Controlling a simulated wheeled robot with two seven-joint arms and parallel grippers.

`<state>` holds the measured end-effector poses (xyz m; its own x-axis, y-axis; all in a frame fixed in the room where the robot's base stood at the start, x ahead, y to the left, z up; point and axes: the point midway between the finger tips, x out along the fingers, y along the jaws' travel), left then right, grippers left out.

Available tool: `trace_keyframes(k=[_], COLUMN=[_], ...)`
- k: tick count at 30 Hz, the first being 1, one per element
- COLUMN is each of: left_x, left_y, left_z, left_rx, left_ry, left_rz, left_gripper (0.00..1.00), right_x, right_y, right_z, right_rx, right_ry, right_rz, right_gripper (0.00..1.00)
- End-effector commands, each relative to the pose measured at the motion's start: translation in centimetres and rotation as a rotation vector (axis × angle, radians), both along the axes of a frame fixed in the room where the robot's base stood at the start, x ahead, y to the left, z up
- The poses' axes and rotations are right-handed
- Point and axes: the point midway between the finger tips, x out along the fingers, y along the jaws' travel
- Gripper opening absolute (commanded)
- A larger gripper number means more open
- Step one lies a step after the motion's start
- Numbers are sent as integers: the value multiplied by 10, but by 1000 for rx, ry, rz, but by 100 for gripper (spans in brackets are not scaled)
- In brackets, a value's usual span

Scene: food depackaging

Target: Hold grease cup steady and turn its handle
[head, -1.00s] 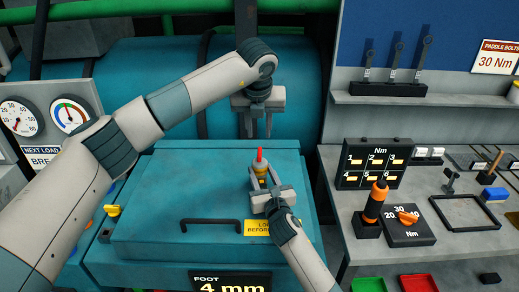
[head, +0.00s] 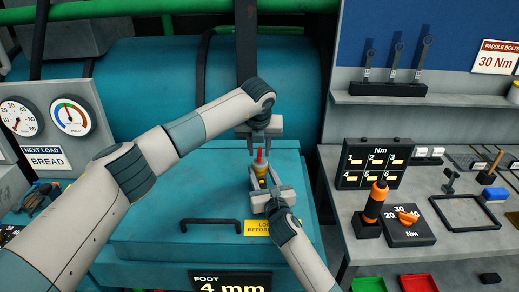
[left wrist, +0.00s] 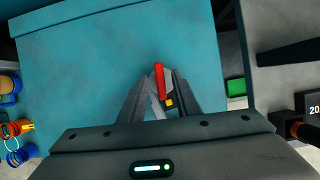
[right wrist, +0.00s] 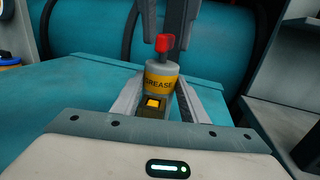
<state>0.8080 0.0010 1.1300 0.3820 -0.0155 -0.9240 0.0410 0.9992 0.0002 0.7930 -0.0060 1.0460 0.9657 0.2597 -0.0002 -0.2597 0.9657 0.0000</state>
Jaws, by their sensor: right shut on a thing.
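The grease cup (head: 262,172) is grey with a yellow band and stands upright above the blue lid. Its red handle (right wrist: 165,43) sits on top. My right gripper (head: 263,181) is shut on the cup's body; its fingers flank the cup in the right wrist view. My left gripper (head: 260,150) is directly above, pointing down and open, with its fingertips around the top of the red handle. In the left wrist view the handle (left wrist: 160,80) shows between the separated fingers; contact is not clear.
The blue lid (head: 150,215) with a black bar handle (head: 211,224) lies under both grippers. To the right, a grey bench (head: 450,225) carries an orange-handled driver (head: 375,202) and a torque block (head: 405,226). Gauges (head: 70,115) stand at the left.

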Motion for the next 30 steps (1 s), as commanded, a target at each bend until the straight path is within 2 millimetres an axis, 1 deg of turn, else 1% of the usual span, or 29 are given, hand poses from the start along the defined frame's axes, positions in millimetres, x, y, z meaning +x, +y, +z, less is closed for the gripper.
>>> trace_keyframes(k=[4, 5, 6, 8, 20, 25, 30], left_x=[0, 0, 0, 0, 0, 0, 1], left_y=[0, 0, 0, 0, 0, 1, 2], left_z=[0, 0, 0, 0, 1, 1, 1], left_rx=[0, 0, 0, 0, 0, -1, 0], left_ry=[0, 0, 0, 0, 1, 0, 0], left_rz=[0, 0, 0, 0, -25, -82, -183], left_gripper=[30, 22, 13, 0, 0, 0, 0], right_x=[0, 0, 0, 0, 0, 0, 0], right_y=[0, 0, 0, 0, 0, -1, -1], right_z=[-1, -1, -1, -1, -1, -1, -1], right_rx=[0, 0, 0, 0, 0, 0, 0], right_ry=[1, 1, 1, 1, 1, 1, 1], right_rz=[0, 0, 0, 0, -1, -1, -1], right_gripper=[6, 6, 6, 6, 6, 6, 6])
